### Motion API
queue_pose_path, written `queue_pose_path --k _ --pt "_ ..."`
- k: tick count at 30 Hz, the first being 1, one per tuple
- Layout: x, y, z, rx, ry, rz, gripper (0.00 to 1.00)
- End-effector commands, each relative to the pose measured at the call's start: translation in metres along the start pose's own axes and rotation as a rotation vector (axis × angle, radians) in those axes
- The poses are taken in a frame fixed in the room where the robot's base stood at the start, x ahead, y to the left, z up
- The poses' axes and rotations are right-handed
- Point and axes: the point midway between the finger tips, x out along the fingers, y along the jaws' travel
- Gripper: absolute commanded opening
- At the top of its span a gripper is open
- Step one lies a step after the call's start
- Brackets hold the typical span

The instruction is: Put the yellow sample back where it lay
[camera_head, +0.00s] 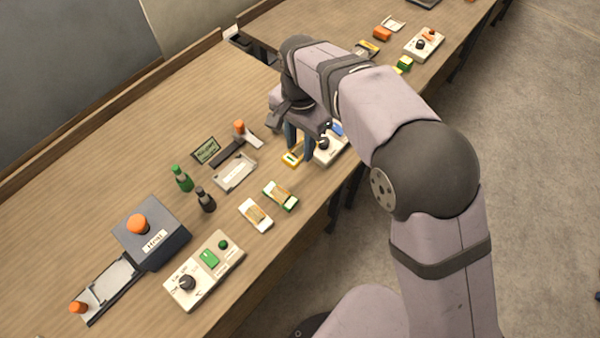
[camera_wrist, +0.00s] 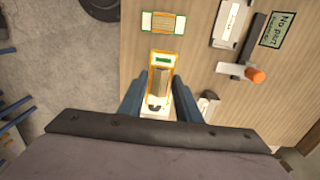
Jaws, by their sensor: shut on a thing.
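The yellow sample (camera_head: 292,154) is a small flat piece with yellow edges and a green label. In the wrist view the yellow sample (camera_wrist: 162,60) lies between the two blue fingers of my gripper (camera_wrist: 158,92), which is shut on it. In the head view my gripper (camera_head: 299,146) points down close to the table, partly covering the sample. I cannot tell whether the sample touches the table. A green-edged sample (camera_head: 281,195) and a white-edged sample (camera_head: 255,215) lie apart from it on the table; the green-edged one also shows in the wrist view (camera_wrist: 163,22).
A white box with a black knob (camera_head: 327,153) stands right beside my gripper. A white tray (camera_head: 235,173), an orange-knobbed device (camera_head: 241,131), bottles (camera_head: 182,178) and a dark laminator-like machine (camera_head: 150,237) stand leftward. A white control panel (camera_head: 204,270) is at the front. The table's back left is clear.

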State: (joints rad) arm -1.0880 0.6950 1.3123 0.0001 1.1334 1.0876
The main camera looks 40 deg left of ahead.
Motion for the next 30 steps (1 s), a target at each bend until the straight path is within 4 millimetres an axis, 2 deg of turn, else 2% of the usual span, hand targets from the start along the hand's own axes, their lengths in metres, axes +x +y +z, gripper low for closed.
queue_pose_path --k 5,13,23,30 --pt "0.012 0.0 0.0 0.0 -0.001 0.003 0.08" --pt "0.051 0.001 0.001 0.0 -0.002 0.004 0.08" --pt "0.065 0.0 0.0 0.001 0.0 0.001 0.08" --pt "0.091 0.0 0.0 0.001 -0.001 0.002 0.08"
